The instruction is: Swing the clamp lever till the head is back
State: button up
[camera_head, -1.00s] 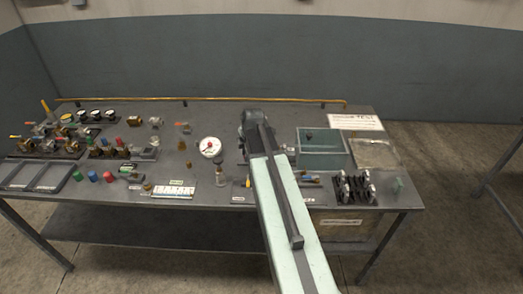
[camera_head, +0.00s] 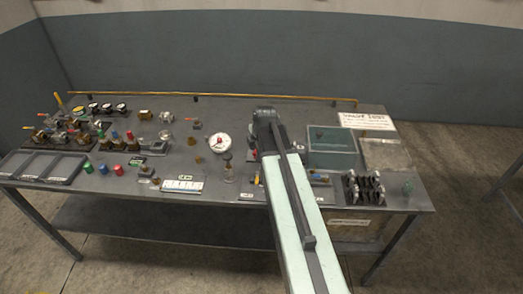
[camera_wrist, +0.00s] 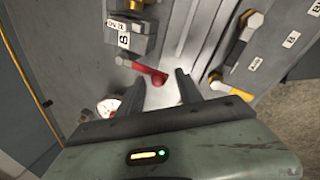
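A red lever with a round red knob (camera_wrist: 158,78) shows in the wrist view, lying over a grey metal fixture (camera_wrist: 180,45). I take it for the clamp lever; the clamp head cannot be made out clearly. My gripper (camera_wrist: 160,84) is open, its two dark fingers pointing at the fixture. The knob is between and just beyond the fingertips, and nothing is held. Whether a finger touches it cannot be told. In the head view my arm hides the gripper and most of the fixture.
In the head view, a dial gauge (camera_head: 220,143) stands left of my arm and a teal bin (camera_head: 331,146) stands right.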

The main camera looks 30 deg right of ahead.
jog(key=p+v, duration=0.7)
jog(key=shift+s+r, duration=0.15)
jog(key=shift+r, duration=0.2)
jog(key=s+a+f+m+g+b, duration=0.1)
jog(key=s+a+f+m+g, duration=0.1)
jog(key=s+a+m, duration=0.3)
jog(key=s+a+f+m+g+b, duration=0.1)
jog(key=s+a+m, duration=0.5)
jog(key=a+m, duration=0.6)
jog(key=a+f+g, duration=0.1)
jog(key=a, duration=0.2)
jog(key=shift+a, duration=0.3)
